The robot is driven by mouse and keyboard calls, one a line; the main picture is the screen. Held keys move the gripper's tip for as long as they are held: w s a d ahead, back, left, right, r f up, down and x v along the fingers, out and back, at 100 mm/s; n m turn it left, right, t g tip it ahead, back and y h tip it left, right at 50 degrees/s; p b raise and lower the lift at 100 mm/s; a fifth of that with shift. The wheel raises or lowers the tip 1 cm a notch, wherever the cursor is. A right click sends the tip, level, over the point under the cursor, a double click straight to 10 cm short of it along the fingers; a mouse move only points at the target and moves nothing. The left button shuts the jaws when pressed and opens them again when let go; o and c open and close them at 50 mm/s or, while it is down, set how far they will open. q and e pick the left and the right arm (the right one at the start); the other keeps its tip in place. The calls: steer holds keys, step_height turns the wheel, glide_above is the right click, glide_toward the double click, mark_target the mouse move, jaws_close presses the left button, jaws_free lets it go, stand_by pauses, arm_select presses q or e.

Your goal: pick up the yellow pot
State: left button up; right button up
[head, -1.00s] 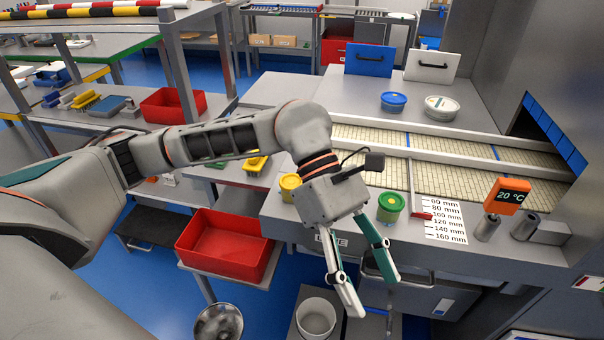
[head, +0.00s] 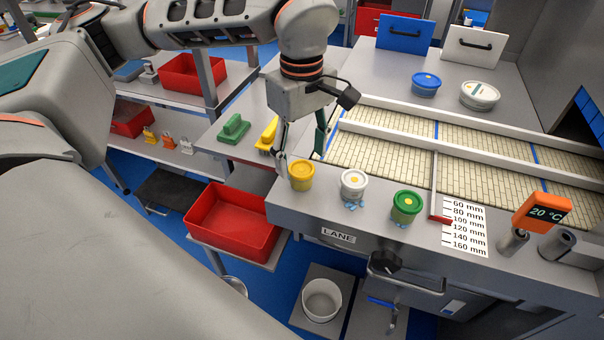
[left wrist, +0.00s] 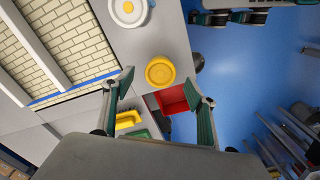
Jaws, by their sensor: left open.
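The yellow pot (head: 302,177) stands upright near the left end of the grey lane bench's front edge. My left gripper (head: 300,160) is open and empty, pointing down just behind and above the pot; one finger is at the pot's left side. In the left wrist view the yellow pot (left wrist: 160,72) lies just ahead of the gap between the open fingers (left wrist: 160,82). I cannot tell whether a finger touches it.
A white pot (head: 353,185) and a green pot (head: 407,207) stand to the right on the same ledge. Yellow (head: 268,137) and green (head: 233,128) brushes lie behind left. A red crate (head: 234,225) sits lower left. The tiled lane (head: 400,150) with white rails lies behind.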

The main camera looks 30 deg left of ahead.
mark_target(301, 167)
arm_select(q)
step_height(301, 167, down, 4)
steer(key=shift+a+f, duration=0.1)
steer(key=shift+f, duration=0.05)
steer(key=c, duration=1.2)
steer(key=shift+c, duration=0.2)
